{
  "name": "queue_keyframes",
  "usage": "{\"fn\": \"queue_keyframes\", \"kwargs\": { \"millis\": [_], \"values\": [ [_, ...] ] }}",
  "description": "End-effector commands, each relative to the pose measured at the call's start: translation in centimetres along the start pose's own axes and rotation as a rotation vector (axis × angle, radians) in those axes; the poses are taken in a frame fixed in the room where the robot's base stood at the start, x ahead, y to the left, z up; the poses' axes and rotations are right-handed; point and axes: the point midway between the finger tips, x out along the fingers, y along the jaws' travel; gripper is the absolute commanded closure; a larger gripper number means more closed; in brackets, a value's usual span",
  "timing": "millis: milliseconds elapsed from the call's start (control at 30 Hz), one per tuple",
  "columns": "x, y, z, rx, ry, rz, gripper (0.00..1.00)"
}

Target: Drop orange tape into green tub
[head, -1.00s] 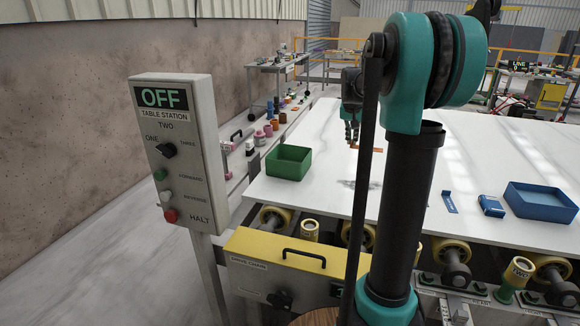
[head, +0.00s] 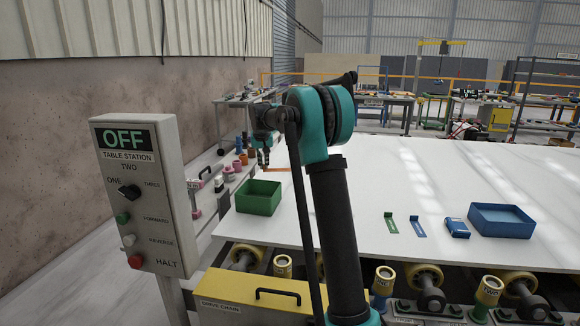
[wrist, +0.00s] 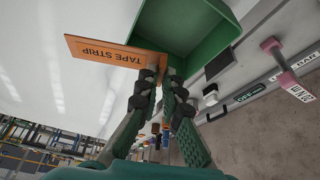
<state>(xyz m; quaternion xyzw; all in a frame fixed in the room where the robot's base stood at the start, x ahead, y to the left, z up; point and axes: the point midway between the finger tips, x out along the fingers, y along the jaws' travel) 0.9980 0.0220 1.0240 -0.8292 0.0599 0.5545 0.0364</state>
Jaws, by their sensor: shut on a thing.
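The orange tape strip (wrist: 112,52), lettered "TAPE STRIP", is held at one end between the fingertips of my gripper (wrist: 162,76) in the wrist view. In the head view the tape (head: 278,169) shows as a thin orange piece, and my gripper (head: 263,160) points down above the slab. The green tub (head: 258,200) is open-topped and stands near the slab's left front corner. In the head view the gripper appears just above and behind the tub's back rim. In the wrist view the tub (wrist: 190,25) lies just beyond the fingertips; the exact height gap is unclear.
The white slab (head: 430,180) is mostly clear. At right lie a green strip (head: 391,224), a blue strip (head: 418,228), a small blue box (head: 456,228) and a blue tray (head: 502,233). A control post (head: 140,190) stands at front left.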

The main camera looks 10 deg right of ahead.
Motion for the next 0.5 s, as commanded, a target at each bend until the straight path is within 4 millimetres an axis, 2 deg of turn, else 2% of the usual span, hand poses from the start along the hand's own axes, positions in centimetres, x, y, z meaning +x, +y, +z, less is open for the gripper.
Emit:
{"fn": "queue_keyframes", "kwargs": {
  "millis": [33,100,200,333,500],
  "values": [
    [0.5,-1.9,-0.5,-0.021,0.000,-0.009,1.00],
    [1.1,-4.0,-0.9,-0.045,0.000,-0.019,1.00],
    [1.7,-6.3,-1.3,-0.069,0.000,-0.030,1.00],
    [2.1,-7.9,-1.5,-0.086,0.001,-0.037,1.00],
    [2.6,-8.3,-1.4,-0.092,0.001,-0.039,1.00]
  ]
}}
